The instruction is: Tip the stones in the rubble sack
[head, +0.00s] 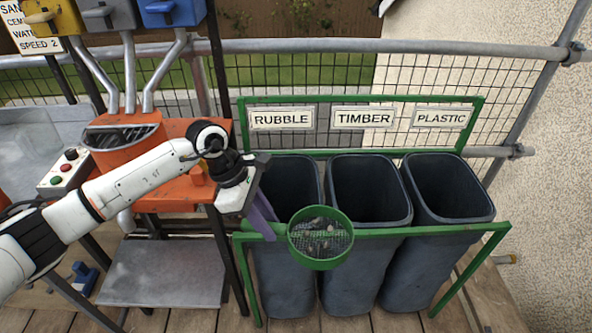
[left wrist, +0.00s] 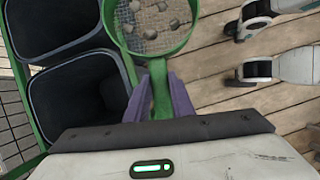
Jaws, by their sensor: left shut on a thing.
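My left gripper (head: 262,213) has purple fingers and is shut on the handle of a green round sieve (head: 347,254). The green handle (left wrist: 160,92) shows between the fingers in the left wrist view. Several grey stones (head: 321,234) lie on the sieve's mesh, and they also show in the left wrist view (left wrist: 152,14). The sieve looks roughly level, in front of the green front rail and between the rubble and timber sacks in the picture. The dark rubble sack (head: 287,290), under the RUBBLE sign (head: 281,118), is open at the top. My right gripper is not in view.
The dark timber sack (head: 369,190) and plastic sack (head: 450,190) stand to the right in the same green frame (head: 470,229). An orange mixing station (head: 122,140) with a control box (head: 64,172) is on the left. Mesh fencing and scaffold rails run behind.

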